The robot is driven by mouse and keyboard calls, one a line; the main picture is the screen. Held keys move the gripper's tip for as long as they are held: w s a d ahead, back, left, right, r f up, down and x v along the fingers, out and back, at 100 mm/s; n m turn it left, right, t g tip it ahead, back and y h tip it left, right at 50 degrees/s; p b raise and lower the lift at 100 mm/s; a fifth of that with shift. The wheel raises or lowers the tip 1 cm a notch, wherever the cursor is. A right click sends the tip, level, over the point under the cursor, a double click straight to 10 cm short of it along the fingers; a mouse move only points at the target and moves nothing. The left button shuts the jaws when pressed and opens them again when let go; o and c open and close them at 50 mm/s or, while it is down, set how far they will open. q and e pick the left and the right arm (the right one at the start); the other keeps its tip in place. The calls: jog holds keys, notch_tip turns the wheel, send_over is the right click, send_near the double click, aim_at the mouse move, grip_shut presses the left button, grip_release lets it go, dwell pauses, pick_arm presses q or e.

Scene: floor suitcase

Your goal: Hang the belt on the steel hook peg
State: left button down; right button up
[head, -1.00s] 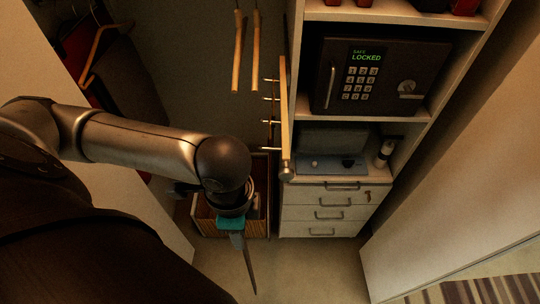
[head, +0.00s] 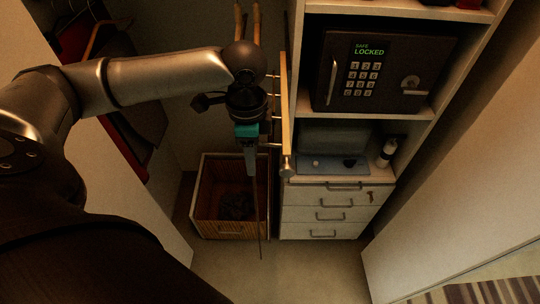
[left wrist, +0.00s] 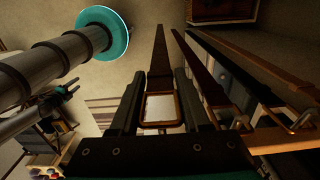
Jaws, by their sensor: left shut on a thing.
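My left gripper (head: 250,160) is shut on the belt, just left of the wooden peg rail (head: 286,110). The belt (head: 260,225) hangs as a thin dark strap below the fingers. In the left wrist view the belt's square buckle (left wrist: 160,124) sits between the fingers, with the brown strap beyond it. Steel pegs (head: 274,97) stick out leftward from the rail; I cannot tell which is the hook peg. A peg tip (left wrist: 302,119) shows at the right in the left wrist view, apart from the held belt. A small dark shape at far left there may be my right gripper.
Other brown belts (left wrist: 262,66) hang close beside the held one. A wooden crate (head: 230,229) stands on the floor below. Right of the rail are a drawer unit (head: 322,205) and a locked safe (head: 380,75). Wooden hangers (head: 239,20) are behind the gripper.

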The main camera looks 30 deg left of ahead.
pick_arm(q)
jog(key=w+d+p, duration=0.1)
jog(key=w+d+f+p, duration=0.1)
jog(key=d, duration=0.1)
jog(key=shift+d, duration=0.1)
dwell(0.5)
jog(key=shift+c, duration=1.8)
grip_release()
jog(key=shift+f, duration=0.1)
